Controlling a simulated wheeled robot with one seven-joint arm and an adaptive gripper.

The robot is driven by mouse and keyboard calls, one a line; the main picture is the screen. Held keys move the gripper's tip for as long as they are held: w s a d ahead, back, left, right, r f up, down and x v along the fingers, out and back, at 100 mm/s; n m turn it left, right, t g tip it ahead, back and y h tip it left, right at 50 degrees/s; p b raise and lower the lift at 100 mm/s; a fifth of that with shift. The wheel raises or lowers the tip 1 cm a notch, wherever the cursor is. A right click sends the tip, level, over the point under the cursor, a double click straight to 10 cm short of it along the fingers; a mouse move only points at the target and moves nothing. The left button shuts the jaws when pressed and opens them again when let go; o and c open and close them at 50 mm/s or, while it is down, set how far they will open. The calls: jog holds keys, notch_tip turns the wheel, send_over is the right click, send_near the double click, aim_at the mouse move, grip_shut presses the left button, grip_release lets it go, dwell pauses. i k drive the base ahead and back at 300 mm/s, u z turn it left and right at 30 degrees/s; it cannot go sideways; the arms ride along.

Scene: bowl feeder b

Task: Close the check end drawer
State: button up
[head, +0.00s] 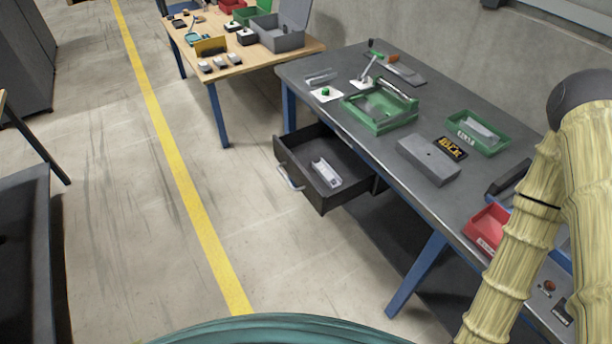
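A light grey metal part (326,173) lies inside on the drawer floor. Part of my arm, in a ribbed yellowish cover, shows at the right edge. My gripper is outside the picture, so its state does not show.
The table holds green trays (380,126), a grey block (428,160) and a red bin (487,226). A blue table leg (416,275) stands right of the drawer. A wooden table (245,65) stands behind. The floor with the yellow line (180,170) is clear left of the drawer.

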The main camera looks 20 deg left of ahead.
aim_at(296, 151)
jog(key=u, duration=0.75)
jog(key=i, duration=1.2)
jog(key=k, duration=0.5)
jog(key=u, duration=2.7)
jog(key=k, duration=0.6)
jog(key=z, duration=1.3)
jog(key=i, duration=0.5)
jog(key=u, duration=0.05)
